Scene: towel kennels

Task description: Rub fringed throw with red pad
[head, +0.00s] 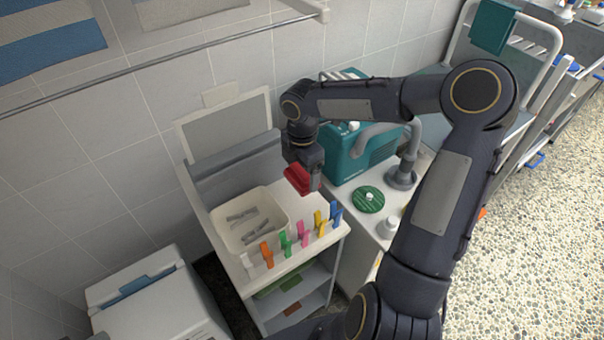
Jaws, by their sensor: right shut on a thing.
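My right gripper (312,176) points down above the white cart and is shut on the red pad (298,180). The pad is held in the air near the cart's back right part, apart from any cloth as far as I can see. I cannot tell for sure which cloth is the fringed throw. A blue, grey and tan striped cloth (52,42) is at the upper left by the wall; no fringe is clear on it. My left gripper is not in view.
The white cart holds a cream tray (220,236) with grey pieces and a row of coloured clips (303,233). A teal machine (362,165) and a green disc (368,199) are to the right. A metal rail (170,62) runs along the wall. A white bin (150,300) stands lower left.

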